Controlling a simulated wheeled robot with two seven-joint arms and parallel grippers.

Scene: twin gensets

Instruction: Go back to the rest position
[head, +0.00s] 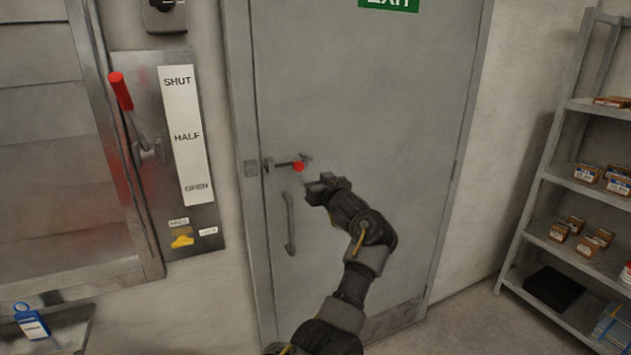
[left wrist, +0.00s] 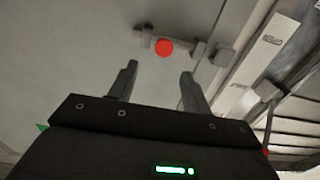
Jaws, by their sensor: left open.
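My left gripper (head: 318,187) is in front of the grey exit door (head: 350,90), just below and to the right of a door bolt with a red knob (head: 299,166). In the left wrist view my left gripper (left wrist: 158,88) has its two fingers apart with nothing between them. The red knob (left wrist: 164,47) shows beyond the fingertips, apart from them. My right gripper is in neither view.
A vertical door handle (head: 289,225) is below the bolt. A lever with a red grip (head: 121,91) stands on a SHUT/HALF/OPEN panel (head: 190,130) at left. A shelf rack (head: 545,176) with boxes is at right. A blue padlock tag (head: 32,325) lies lower left.

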